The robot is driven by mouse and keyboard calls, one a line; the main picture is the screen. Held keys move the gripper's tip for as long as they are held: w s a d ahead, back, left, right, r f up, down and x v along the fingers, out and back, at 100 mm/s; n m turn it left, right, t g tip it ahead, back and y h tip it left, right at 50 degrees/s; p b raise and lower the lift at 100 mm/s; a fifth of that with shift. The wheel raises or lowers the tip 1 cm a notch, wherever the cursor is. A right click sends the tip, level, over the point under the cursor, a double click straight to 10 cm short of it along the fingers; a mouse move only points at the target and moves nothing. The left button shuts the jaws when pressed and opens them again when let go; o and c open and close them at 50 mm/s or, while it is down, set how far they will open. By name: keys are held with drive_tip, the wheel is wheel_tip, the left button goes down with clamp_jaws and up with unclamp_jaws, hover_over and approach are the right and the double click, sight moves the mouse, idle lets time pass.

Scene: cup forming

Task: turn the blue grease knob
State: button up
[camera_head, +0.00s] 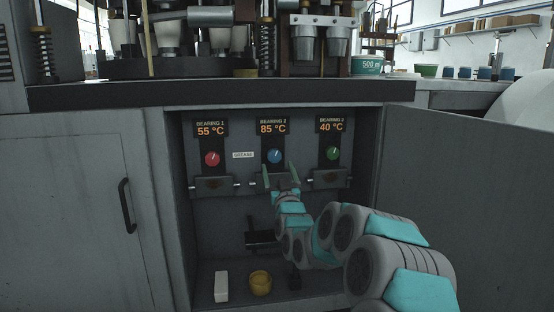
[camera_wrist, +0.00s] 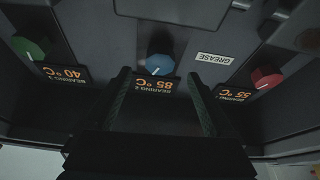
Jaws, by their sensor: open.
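The blue grease knob (camera_head: 274,156) is on the back panel of the open cabinet, in the middle of three knobs, under the display "BEARING 2 85 °C". It has a white pointer line. In the wrist view, which is upside down, the blue knob (camera_wrist: 159,65) lies between and beyond the two fingers. My gripper (camera_head: 280,176) is open and empty, just below the blue knob in the head view. Its fingers (camera_wrist: 158,88) stand apart on either side of the knob's line. I cannot tell whether they touch anything.
A red knob (camera_head: 212,158) is to the left and a green knob (camera_head: 333,153) to the right. A "GREASE" label (camera_head: 243,155) sits between red and blue. The cabinet floor holds a white block (camera_head: 221,286) and a yellow cup (camera_head: 260,282). The open door (camera_head: 460,165) stands at right.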

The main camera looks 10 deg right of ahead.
sight(275, 158)
drive_tip(key=shift+x, duration=3.2)
drive_tip(key=c, duration=1.4)
